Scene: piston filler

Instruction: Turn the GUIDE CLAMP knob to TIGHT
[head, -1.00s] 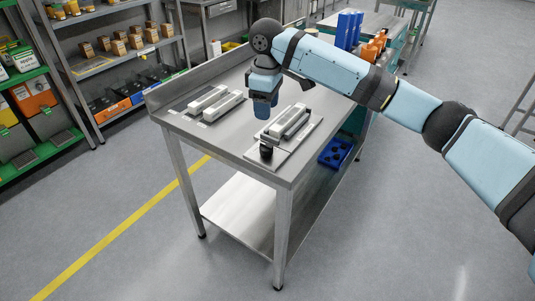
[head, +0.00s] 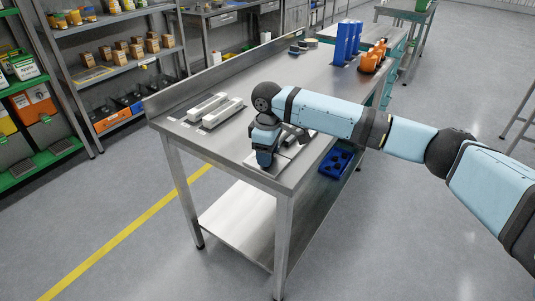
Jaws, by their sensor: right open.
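My right gripper (head: 264,161) points down over the front end of a pale metal plate (head: 283,166) on the steel table. The black knob on that plate's front end is hidden behind the gripper in the head view. The gripper is open, and its fingers are at the place of the knob. I cannot tell whether they touch it or stand around it. The knob's pointer and any TIGHT marking cannot be read. The pale rails on the plate are mostly covered by my arm. My left gripper is not in view.
Two pale rails (head: 222,113) lie on the table to the left. Tall blue blocks (head: 347,42) and orange parts (head: 372,58) stand at the back right. A blue bin (head: 335,162) sits below the table's right edge.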

